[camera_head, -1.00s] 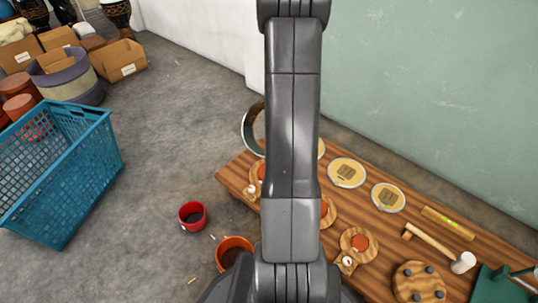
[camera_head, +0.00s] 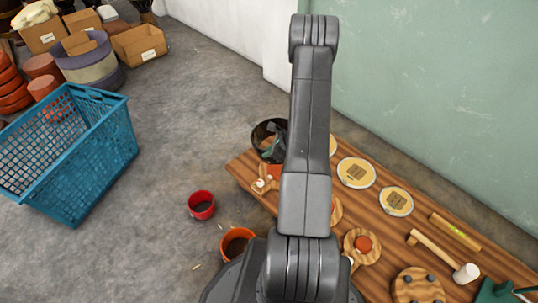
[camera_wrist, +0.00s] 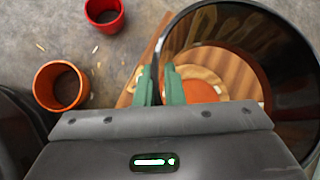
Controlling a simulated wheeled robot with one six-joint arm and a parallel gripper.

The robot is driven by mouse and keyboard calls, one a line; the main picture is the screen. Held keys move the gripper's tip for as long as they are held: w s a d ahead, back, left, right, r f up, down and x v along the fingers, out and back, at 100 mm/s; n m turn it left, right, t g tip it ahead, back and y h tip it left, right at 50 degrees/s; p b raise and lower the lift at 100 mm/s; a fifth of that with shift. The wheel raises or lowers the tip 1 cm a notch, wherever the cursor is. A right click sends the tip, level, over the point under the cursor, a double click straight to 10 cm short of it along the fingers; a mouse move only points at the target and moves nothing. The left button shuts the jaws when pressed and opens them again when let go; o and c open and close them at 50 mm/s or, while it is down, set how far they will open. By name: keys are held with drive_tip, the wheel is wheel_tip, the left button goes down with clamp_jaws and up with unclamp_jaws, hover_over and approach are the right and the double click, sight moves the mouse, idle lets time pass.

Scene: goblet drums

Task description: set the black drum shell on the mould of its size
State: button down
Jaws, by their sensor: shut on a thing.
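The black drum shell (camera_head: 257,134) is an open ring held above the far left end of the wooden table. In the wrist view the shell (camera_wrist: 292,42) fills the right side, its near wall between the green fingers. My gripper (camera_head: 277,141) is shut on that wall; its fingers also show in the wrist view (camera_wrist: 158,80). Through the shell's opening I see a wooden mould with an orange centre (camera_wrist: 202,91). Other round moulds (camera_head: 362,246) and (camera_head: 336,211) lie along the table's near side, the second partly hidden by my arm. I cannot tell the shell's height above the table.
Red (camera_head: 202,205) and orange (camera_head: 237,243) pots stand on the floor. A blue crate (camera_head: 100,165) stands left.

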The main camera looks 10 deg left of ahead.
drive_tip(key=f+m+t, duration=0.1)
drive_tip(key=w+f+m+t, duration=0.1)
drive_tip(key=shift+a+f+m, duration=0.1)
drive_tip(key=shift+f+m, duration=0.1)
drive_tip(key=shift+m, duration=0.1)
drive_tip(key=shift+w+f+m+t, duration=0.25)
drive_tip(key=shift+f+m+t, duration=0.3)
drive_tip(key=shift+t, duration=0.05)
drive_tip(key=shift+w+f+m+t, duration=0.2)
drive_tip(key=shift+f+m+t, duration=0.35)
drive_tip(key=shift+t, duration=0.05)
drive_tip(key=shift+f, duration=0.1)
wheel_tip(320, 180, down, 8)
drive_tip(key=b, duration=0.4)
drive_tip(key=shift+b, duration=0.35)
drive_tip(key=shift+f+b, duration=0.55)
drive_tip(key=shift+b, duration=0.2)
drive_tip(key=shift+s+b, duration=0.25)
drive_tip(key=shift+b, duration=0.15)
drive_tip(key=shift+f+b, duration=0.2)
drive_tip(key=shift+b, duration=0.15)
drive_tip(key=c, duration=1.5)
unclamp_jaws()
